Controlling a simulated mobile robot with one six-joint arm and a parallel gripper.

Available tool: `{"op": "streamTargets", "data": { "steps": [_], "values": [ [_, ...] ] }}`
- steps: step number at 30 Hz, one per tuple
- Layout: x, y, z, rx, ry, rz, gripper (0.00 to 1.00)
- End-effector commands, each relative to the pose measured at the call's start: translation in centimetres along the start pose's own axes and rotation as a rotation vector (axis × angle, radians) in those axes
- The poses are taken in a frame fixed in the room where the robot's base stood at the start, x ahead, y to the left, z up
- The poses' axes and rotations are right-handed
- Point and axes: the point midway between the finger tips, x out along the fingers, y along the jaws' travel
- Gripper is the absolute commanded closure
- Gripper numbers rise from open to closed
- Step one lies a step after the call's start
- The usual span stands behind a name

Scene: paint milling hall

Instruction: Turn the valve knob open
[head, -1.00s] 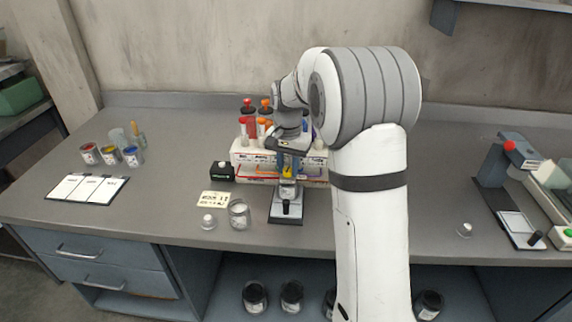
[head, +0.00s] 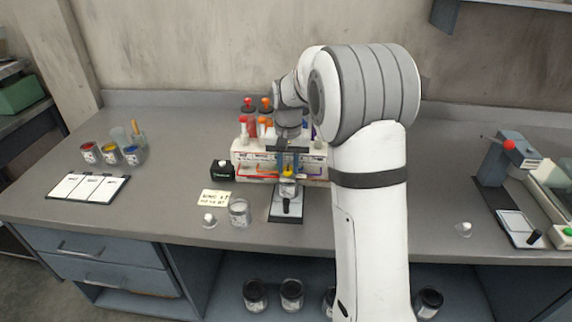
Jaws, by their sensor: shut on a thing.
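My gripper (head: 288,166) points down in front of the white rack, at the upper end of a small stand with a dark base plate (head: 275,216). A small yellow part (head: 288,172), which looks like the valve knob, shows between the fingers. My gripper is shut on it. The fingers and wrist hide much of the knob, so its exact angle cannot be told. A jar-like clear part and a black handle (head: 287,207) show below the knob on the stand.
The white rack (head: 240,160) behind holds several red- and orange-capped bottles. A glass jar (head: 240,213), a note card (head: 213,198) and a small black box (head: 222,170) stand to the left. Paint cups (head: 111,154) sit far left.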

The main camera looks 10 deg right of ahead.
Motion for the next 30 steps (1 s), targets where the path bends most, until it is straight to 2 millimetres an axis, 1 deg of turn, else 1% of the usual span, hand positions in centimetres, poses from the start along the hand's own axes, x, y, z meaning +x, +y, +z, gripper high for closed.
{"op": "streamTargets", "data": {
  "steps": [2,3,10,17,20,23,30],
  "values": [
    [-0.3,-0.1,-0.3,0.000,0.012,-0.004,0.96],
    [-0.3,-0.1,-0.3,0.000,0.012,-0.004,0.71],
    [-0.2,0.0,-0.1,0.001,0.006,-0.002,0.52],
    [-0.1,0.0,-0.1,0.001,0.003,-0.001,0.52],
    [-0.7,0.0,-0.1,0.001,0.004,-0.002,0.52],
    [-2.1,0.0,-0.2,0.001,0.007,-0.002,0.52],
    [-6.1,-0.1,-0.2,0.001,0.007,-0.002,0.52]
  ]
}}
